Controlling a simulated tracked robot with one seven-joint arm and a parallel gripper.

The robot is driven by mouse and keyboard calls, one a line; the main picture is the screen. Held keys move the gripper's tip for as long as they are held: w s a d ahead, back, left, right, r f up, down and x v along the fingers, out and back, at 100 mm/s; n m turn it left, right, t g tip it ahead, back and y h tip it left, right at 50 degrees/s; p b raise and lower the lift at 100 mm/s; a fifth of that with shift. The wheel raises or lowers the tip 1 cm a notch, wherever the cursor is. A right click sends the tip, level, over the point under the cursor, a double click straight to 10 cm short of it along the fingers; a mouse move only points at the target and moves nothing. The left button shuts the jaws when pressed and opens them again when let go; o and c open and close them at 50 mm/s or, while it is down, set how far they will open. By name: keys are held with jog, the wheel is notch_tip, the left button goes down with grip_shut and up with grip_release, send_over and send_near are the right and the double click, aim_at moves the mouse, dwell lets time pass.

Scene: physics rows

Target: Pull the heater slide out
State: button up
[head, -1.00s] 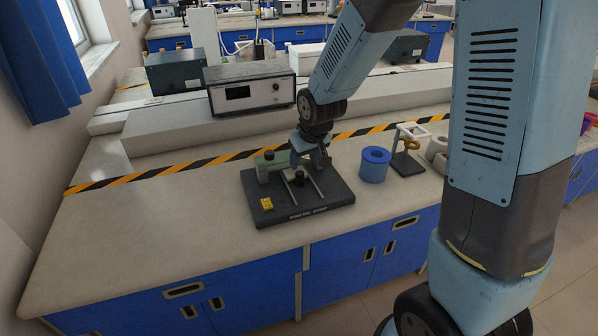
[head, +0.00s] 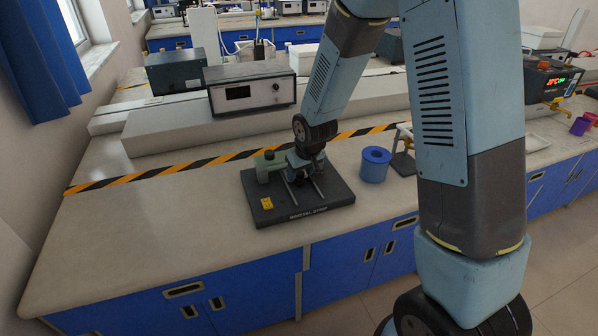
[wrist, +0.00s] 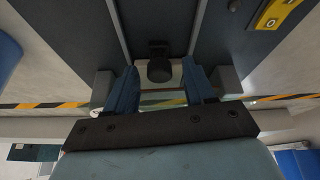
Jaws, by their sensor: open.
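The dark base plate (head: 325,201) of the heater apparatus lies on the bench with two pale parallel rails (head: 313,187) on it. My gripper (head: 302,177) is low over the middle of the plate, pointing down and hiding the slide's knob in the head view. In the wrist view a round dark knob (wrist: 160,70) lies between the two blue fingers of my open gripper (wrist: 160,84), with a visible gap on each side. The rails run past it on both sides. Contact cannot be told.
A yellow label (head: 266,203) sits on the plate's front left. A blue cylinder (head: 374,165) stands close to the right of the plate. A grey instrument box (head: 250,88) is behind, beyond the striped tape. The bench at left is clear.

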grip_shut()
dwell(0.3)
dwell(0.3)
